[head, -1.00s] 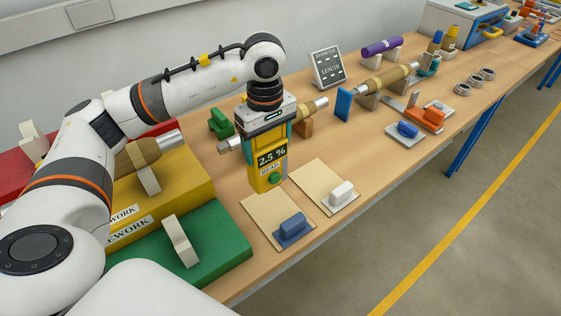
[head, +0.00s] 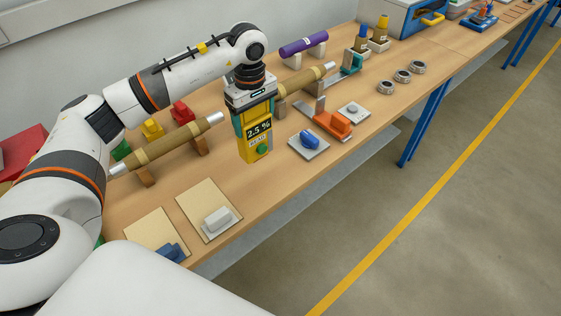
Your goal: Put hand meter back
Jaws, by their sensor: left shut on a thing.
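The hand meter (head: 256,140) is a yellow upright device with a dark display reading 2.5 % and a green round button. My left gripper (head: 250,108) is shut on its upper part, with a teal finger showing at each side. The meter hangs upright over the wooden bench; whether its lower end touches the bench I cannot tell. My right gripper does not show.
A brown bushing (head: 176,142) rests on wooden supports to the left of the meter. A blue block on a grey plate (head: 309,146) and an orange tool (head: 333,123) stand to the right. Two beige mats (head: 195,196) lie in front. Three metal rings (head: 402,76) lie further right.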

